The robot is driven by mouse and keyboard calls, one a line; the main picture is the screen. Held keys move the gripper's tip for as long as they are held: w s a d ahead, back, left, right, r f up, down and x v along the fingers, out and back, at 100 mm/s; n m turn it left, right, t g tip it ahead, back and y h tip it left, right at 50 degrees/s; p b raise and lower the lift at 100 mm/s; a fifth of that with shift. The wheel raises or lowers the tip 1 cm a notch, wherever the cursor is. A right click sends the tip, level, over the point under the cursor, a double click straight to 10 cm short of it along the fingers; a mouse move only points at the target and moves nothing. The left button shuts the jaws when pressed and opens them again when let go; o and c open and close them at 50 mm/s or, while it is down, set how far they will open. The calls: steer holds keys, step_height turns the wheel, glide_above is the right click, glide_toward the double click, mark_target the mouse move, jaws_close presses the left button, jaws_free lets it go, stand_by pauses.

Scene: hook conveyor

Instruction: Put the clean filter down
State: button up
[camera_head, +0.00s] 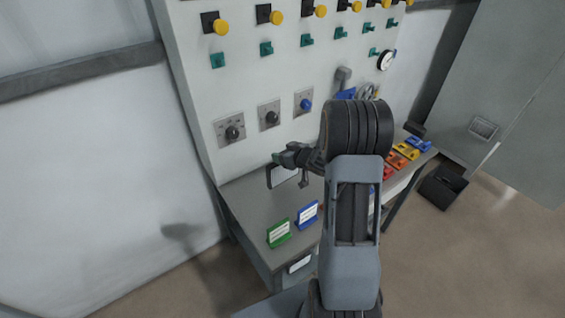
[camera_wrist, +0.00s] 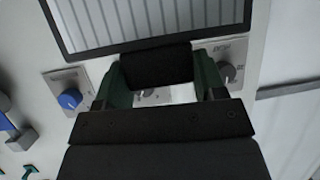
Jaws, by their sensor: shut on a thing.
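The clean filter (camera_wrist: 160,18) is a pale pleated panel in a dark frame, seen at the top of the wrist view. My gripper (camera_wrist: 160,72) is shut on its black handle, with one green finger on each side. In the head view my gripper (camera_head: 279,157) holds the filter (camera_head: 283,177) above the left part of the grey bench (camera_head: 240,195), close to the panel wall. I cannot tell whether the filter touches the bench. My arm hides the middle of the bench.
A green sign (camera_head: 279,233) and a blue sign (camera_head: 307,214) stand on the bench's front left. Red, orange, yellow and blue pieces (camera_head: 404,150) lie at its right. The upright panel (camera_head: 230,85) carries knobs and buttons. A black bin (camera_head: 443,186) stands on the floor.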

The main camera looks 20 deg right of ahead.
steer(key=f, duration=0.3)
steer(key=shift+a+f, duration=0.1)
steer(key=shift+a, duration=0.3)
steer(key=shift+f, duration=0.3)
steer(key=shift+f, duration=0.2)
steer(key=o, duration=1.2)
